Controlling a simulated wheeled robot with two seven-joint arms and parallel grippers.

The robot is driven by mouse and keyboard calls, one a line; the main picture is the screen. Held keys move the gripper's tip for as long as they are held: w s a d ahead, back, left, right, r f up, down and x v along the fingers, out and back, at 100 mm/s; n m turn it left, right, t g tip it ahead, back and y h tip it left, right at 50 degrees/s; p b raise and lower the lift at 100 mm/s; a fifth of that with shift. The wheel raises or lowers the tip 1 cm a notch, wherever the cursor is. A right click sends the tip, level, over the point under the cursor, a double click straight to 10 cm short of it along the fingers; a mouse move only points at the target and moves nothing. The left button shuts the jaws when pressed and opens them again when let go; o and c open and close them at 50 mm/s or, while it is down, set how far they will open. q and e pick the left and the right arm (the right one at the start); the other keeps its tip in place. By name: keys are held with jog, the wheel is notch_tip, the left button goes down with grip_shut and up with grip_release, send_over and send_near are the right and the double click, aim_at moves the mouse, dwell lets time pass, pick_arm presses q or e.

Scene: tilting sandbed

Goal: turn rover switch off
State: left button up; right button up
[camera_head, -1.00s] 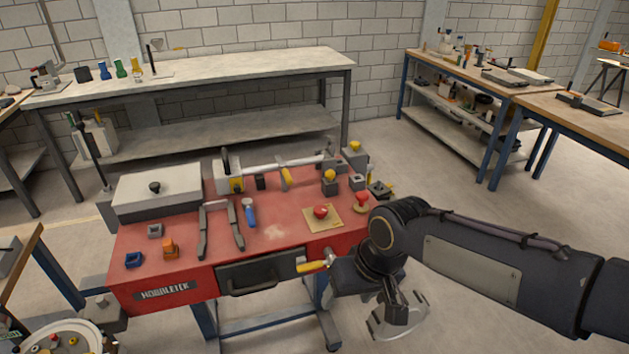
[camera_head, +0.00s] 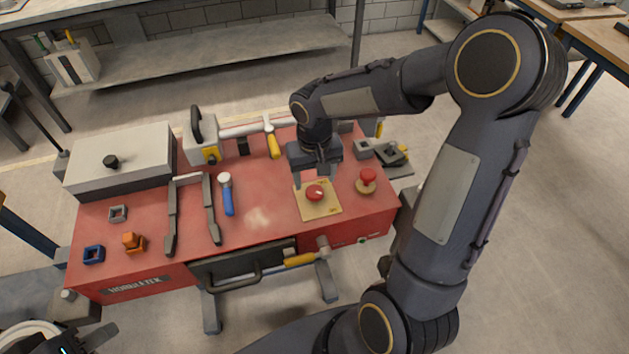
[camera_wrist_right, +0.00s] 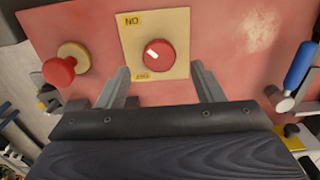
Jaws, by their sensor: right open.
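The red round switch knob (camera_head: 315,193) sits on a tan square plate (camera_head: 330,208) near the red bench's front right. In the right wrist view the knob (camera_wrist_right: 159,54) has a white mark on its left part. The plate there has a yellow ON label (camera_wrist_right: 131,20) above and another yellow label (camera_wrist_right: 142,76) below the knob. My right gripper (camera_head: 312,178) points down just behind the knob, open and empty. In the wrist view its fingers (camera_wrist_right: 158,85) are spread to either side, below the knob and apart from it. A dark part at the lower left edge (camera_head: 80,343) looks like my left gripper; its jaws are unclear.
A red mushroom button (camera_head: 366,180) stands right of the plate. A blue-handled tool (camera_head: 227,195) and a dark forked bracket (camera_head: 208,212) lie to the left. A grey lidded box (camera_head: 120,160) is at the back left. A yellow-handled lever (camera_head: 300,259) sticks out at the front.

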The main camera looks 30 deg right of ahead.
aim_at(315, 191)
jog(key=shift+f, duration=2.3)
jog(key=shift+c, duration=0.4)
jog(key=c, duration=0.9)
